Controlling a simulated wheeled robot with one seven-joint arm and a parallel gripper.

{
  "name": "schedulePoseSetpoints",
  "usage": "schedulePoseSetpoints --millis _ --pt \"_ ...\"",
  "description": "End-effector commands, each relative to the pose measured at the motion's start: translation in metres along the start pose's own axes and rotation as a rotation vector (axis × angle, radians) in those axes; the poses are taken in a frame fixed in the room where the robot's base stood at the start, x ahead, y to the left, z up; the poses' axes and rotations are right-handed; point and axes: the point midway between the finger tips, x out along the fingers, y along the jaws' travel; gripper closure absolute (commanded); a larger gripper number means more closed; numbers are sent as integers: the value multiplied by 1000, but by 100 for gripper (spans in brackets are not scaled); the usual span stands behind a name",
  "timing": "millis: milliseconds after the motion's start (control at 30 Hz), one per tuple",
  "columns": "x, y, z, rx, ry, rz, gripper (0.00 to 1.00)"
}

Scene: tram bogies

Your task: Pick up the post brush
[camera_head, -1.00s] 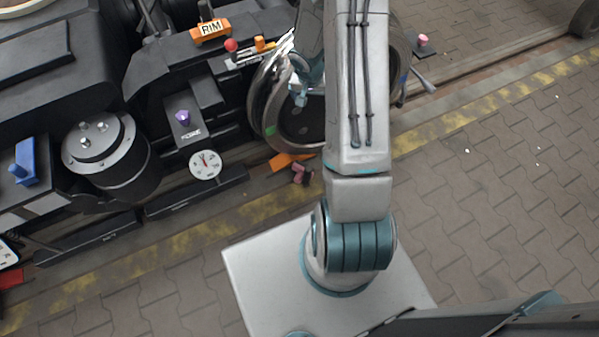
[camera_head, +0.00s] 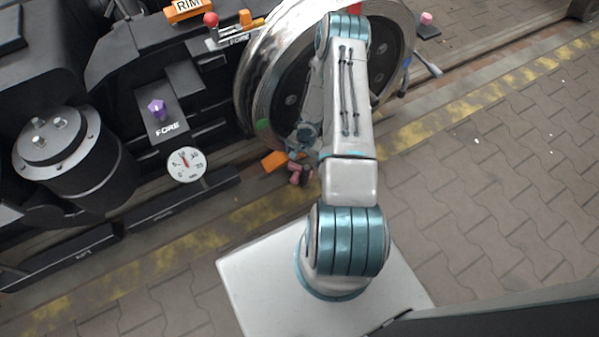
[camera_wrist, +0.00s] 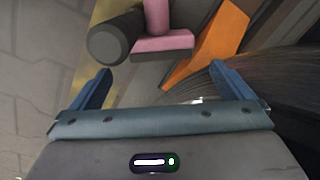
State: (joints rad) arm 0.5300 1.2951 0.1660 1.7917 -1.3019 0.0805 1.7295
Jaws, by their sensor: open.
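A pink piece with a dark grey round end, which looks like the post brush (camera_head: 297,172), is on the ground strip beside the bottom of the big wheel. In the wrist view the post brush (camera_wrist: 163,43) shows a pink upright post, a pink block and a dark cylinder at the left, cut off by the top edge. My gripper (camera_wrist: 163,84) is open, its two blue fingers apart with nothing between them. The post brush lies just beyond the fingertips. In the head view my gripper (camera_head: 305,135) is small and partly hidden by my arm, just above the post brush.
An orange wedge (camera_wrist: 210,45) sits right beside the post brush, close to the right finger; the head view shows it too (camera_head: 273,161). The large metal wheel (camera_head: 262,85) rises behind. A white dial (camera_head: 186,164) is at the left. Paving at the right is clear.

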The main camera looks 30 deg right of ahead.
Motion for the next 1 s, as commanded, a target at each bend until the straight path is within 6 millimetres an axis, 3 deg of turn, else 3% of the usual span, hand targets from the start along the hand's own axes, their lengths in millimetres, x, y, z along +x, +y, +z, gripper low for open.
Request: schedulePoseSetpoints --millis 33,100,367,633,1000 --pt "15 1 0 -1 -1 1 0" --pt "26 1 0 1 -1 0 0" --pt "45 1 -1 1 0 0 0" --pt "86 1 0 2 -1 0 0" --pt "94 0 0 1 0 1 3"
